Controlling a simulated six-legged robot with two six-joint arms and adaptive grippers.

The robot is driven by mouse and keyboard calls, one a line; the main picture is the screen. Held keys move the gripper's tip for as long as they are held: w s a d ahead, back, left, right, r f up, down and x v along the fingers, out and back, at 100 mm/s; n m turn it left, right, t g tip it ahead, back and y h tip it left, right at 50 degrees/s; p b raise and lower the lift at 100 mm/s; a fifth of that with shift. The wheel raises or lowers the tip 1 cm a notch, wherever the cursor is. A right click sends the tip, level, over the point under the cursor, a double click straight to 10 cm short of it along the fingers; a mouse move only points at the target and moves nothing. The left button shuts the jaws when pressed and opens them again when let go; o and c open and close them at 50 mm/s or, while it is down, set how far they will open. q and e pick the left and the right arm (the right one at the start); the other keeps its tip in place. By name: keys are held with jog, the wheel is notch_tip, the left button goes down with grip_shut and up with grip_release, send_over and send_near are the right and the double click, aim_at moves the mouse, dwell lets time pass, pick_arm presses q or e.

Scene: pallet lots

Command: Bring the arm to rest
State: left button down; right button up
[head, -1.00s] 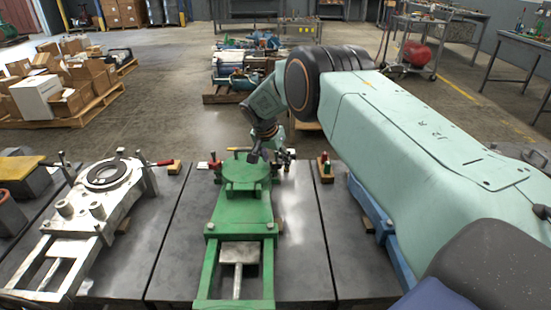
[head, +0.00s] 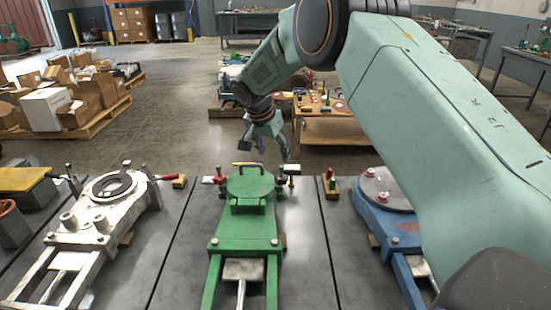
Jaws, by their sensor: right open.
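My right arm (head: 440,130) comes in from the right and bends at a dark elbow joint near the top of the head view. Its forearm slopes down to the left. My right gripper (head: 265,148) hangs at its end, open and with nothing seen between its fingers. It appears above and beyond the far end of the green fixture (head: 243,225), apart from it. My left gripper is not in view.
A white fixture (head: 75,238) stands at left on the dark bench (head: 180,265). A blue fixture (head: 397,222) at right is partly hidden by my arm. A wooden table (head: 335,131) with small items stands beyond. Pallets of boxes (head: 50,105) are at far left.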

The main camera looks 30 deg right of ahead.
jog(key=shift+s+a+r, duration=0.1)
jog(key=shift+r, duration=0.15)
dwell(0.3)
